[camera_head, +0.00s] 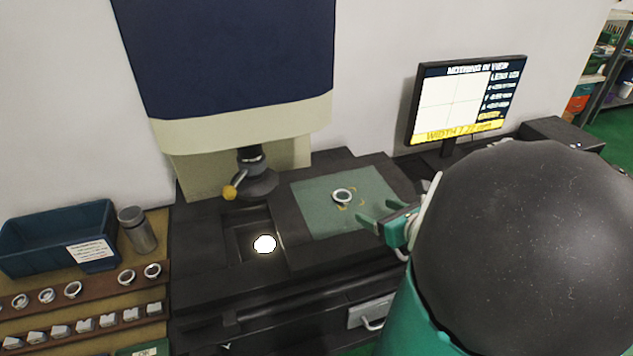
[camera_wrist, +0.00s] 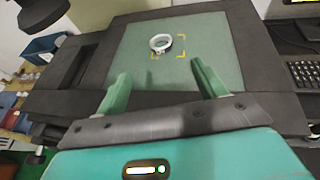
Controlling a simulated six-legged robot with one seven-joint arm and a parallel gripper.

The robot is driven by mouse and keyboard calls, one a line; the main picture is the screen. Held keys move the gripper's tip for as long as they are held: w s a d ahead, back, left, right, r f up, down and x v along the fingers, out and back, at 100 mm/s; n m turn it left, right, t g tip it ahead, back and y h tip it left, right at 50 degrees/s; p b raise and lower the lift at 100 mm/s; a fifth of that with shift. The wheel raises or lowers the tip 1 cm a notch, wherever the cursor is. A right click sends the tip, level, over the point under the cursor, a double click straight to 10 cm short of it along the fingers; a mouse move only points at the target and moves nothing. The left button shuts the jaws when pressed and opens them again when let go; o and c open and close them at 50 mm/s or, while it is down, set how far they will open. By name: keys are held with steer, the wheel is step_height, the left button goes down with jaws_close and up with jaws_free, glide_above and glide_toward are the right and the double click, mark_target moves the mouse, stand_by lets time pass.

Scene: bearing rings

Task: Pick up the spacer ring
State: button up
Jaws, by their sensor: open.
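A pale metal ring, the likely spacer ring (camera_head: 342,196), lies on a green mat (camera_head: 318,217) beside yellow corner marks. In the wrist view the ring (camera_wrist: 160,43) sits beyond my fingertips, near the upper left of the yellow marks, on the mat (camera_wrist: 125,62). My gripper (camera_head: 378,220) is at the right edge of the mat in the head view. In the wrist view my gripper (camera_wrist: 161,82) has its two green fingers wide apart with nothing between them. The ring is apart from both fingers. My arm hides part of the bench at the right.
A measuring machine with a lens column (camera_head: 253,175) and a lit round stage (camera_head: 264,244) stands left of the mat. Several other rings (camera_head: 73,289) sit on a rack at the left, near a blue bin (camera_head: 60,235) and a metal cylinder (camera_head: 138,230). A monitor (camera_head: 467,98) stands behind.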

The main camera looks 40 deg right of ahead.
glide_toward(343, 196)
steer(key=x, duration=0.3)
steer(key=shift+w+a, duration=0.1)
steer(key=shift+w, duration=0.1)
steer(key=x, duration=0.4)
steer(key=shift+w+f, duration=0.15)
steer(key=shift+w, duration=0.1)
steer(key=c, duration=1.1)
